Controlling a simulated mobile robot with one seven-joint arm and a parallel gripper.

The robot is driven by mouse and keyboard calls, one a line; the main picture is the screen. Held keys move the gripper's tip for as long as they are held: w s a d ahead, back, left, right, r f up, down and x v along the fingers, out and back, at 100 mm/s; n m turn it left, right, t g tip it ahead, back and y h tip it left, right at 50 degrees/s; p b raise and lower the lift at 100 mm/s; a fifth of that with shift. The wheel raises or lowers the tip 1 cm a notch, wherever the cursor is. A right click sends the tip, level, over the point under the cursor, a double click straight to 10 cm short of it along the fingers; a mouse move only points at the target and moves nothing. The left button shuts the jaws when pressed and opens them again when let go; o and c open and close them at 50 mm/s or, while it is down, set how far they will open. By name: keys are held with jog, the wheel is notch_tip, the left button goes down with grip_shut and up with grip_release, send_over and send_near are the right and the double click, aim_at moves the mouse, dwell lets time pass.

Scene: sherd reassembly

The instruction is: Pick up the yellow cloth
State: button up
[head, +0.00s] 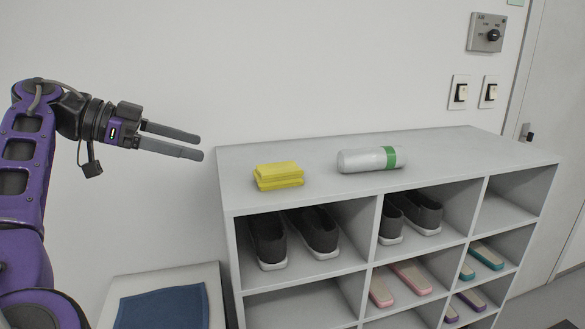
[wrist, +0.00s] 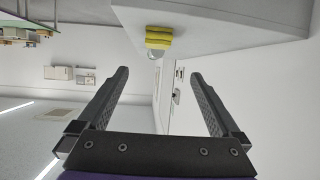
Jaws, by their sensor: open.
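The yellow cloth (head: 278,176) lies folded on the left part of the shelf unit's top in the head view. In the wrist view the cloth (wrist: 159,37) is at the top centre, beyond the fingertips. My gripper (head: 200,147) is open and empty, left of the cloth and apart from it, pointing right. In the wrist view the two fingers of my gripper (wrist: 158,74) are spread wide with nothing between them.
A white bottle with a green band (head: 370,159) lies on the top of the grey shelf unit (head: 440,148), right of the cloth. Shoes (head: 310,229) and coloured slippers fill some compartments below. A low surface with a blue cloth (head: 165,308) stands at the lower left.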

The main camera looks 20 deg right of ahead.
aim_at(269, 168)
jog(key=b+x, duration=0.1)
jog(key=x, duration=0.3)
jog(key=b+x, duration=0.1)
jog(key=x, duration=0.3)
jog(key=b+x, duration=0.1)
jog(key=x, duration=0.3)
jog(key=shift+d+f, duration=0.2)
jog(key=shift+f, duration=0.2)
jog(key=x, duration=0.5)
jog(key=shift+s+d+b, duration=0.1)
jog(key=shift+s+b, duration=0.25)
jog(key=shift+b, duration=0.05)
jog(key=shift+c, duration=0.2)
jog(key=c, duration=1.3)
jog(key=shift+r, duration=0.1)
